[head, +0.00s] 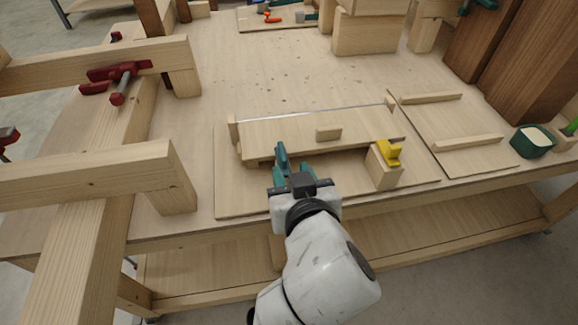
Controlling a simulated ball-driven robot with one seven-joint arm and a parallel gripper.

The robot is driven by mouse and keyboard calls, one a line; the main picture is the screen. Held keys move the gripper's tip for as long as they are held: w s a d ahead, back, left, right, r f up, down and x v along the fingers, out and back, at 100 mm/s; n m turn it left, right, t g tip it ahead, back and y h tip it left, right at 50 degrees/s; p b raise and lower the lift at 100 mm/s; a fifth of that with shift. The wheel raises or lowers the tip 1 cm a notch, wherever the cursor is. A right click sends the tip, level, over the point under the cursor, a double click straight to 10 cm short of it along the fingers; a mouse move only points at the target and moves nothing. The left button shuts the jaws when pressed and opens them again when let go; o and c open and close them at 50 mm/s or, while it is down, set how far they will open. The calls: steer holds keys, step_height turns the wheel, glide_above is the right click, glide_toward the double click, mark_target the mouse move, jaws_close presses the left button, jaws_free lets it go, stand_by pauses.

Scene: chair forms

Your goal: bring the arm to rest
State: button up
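My arm reaches up from the bottom of the head view over the workbench (205,225). My gripper (284,160) has teal fingers and sits just in front of a light wooden board (280,130). The board carries a small wooden block (328,133). The fingertips look close to the board's front edge; I cannot tell whether they touch it. The fingers are seen from behind at a steep angle, so their opening and anything between them are unclear.
A yellow piece (389,152) sits on a wooden block to the right of my gripper. A panel with two battens (440,120) and a green tub (533,141) lie farther right. Thick beams with a red clamp (117,75) stand left.

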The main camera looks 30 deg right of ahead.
steer(key=shift+s, duration=0.1)
stand_by(0.5)
steer(key=s+d+f+n+g, duration=0.1)
steer(key=s+d+f+g, duration=0.2)
steer(key=f, duration=0.3)
steer(key=s+d+f+g, duration=0.2)
steer(key=d+f, duration=0.2)
steer(key=f, duration=0.3)
steer(key=s+d+f+n+g+y, duration=0.1)
steer(key=s+f+g+y, duration=0.1)
steer(key=s+f, duration=0.4)
steer(key=s+d+f+g+y, duration=0.1)
steer(key=s+f+g, duration=0.3)
steer(key=s, duration=0.5)
step_height(320, 180, down, 2)
steer(key=shift+s+d+f+n+g+y, duration=0.15)
steer(key=shift+d+n+g+y, duration=0.25)
steer(key=shift+d, duration=0.4)
steer(key=shift+c, duration=0.3)
